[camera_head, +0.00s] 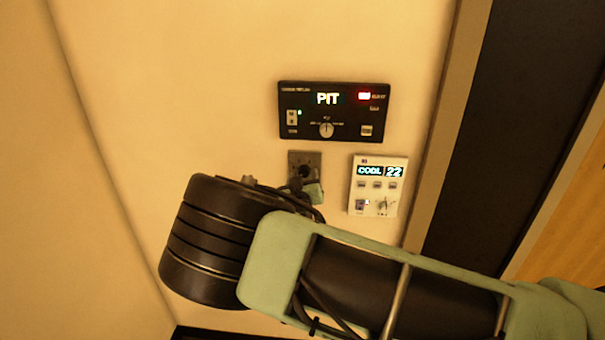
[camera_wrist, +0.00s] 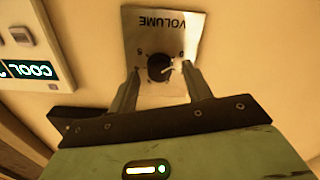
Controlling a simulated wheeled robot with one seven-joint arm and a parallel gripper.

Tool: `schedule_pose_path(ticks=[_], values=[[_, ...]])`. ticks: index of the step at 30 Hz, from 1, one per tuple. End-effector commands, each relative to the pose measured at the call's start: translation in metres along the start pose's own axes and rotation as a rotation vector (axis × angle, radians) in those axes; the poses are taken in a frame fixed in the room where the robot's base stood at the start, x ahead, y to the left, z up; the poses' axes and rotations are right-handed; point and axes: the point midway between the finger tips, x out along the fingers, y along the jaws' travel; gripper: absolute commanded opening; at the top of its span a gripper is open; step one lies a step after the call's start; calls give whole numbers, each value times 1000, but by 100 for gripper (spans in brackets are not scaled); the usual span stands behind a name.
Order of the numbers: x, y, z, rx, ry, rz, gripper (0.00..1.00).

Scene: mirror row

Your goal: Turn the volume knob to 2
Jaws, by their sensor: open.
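The volume knob (camera_wrist: 160,67) is a dark round knob with a pale pointer, on a metal plate (camera_wrist: 150,22) marked VOLUME. In the wrist view the plate appears upside down, and the pointer aims to the right and slightly up. My gripper (camera_wrist: 163,76) is open, with one finger on each side of the knob. I cannot tell whether the fingers touch it. In the head view the plate (camera_head: 296,158) shows on the wall, its lower part and the knob partly hidden behind my gripper (camera_head: 308,190).
A black panel (camera_head: 350,130) reading PIT, with its own knob, is above the volume plate. A white thermostat (camera_head: 368,160) reading COOL 22 is to its right. A dark door-like panel (camera_head: 500,110) stands further right. The wall to the left is bare.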

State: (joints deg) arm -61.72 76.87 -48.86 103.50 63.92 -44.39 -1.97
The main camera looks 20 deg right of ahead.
Motion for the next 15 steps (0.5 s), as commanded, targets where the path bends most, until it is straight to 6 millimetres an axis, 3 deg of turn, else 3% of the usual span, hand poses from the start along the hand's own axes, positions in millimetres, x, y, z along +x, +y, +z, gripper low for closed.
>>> schedule_pose_path(ticks=[10,11,15], values=[[5,0,0,0,0,0,49],[5,0,0,0,0,0,47],[5,0,0,0,0,0,8]])
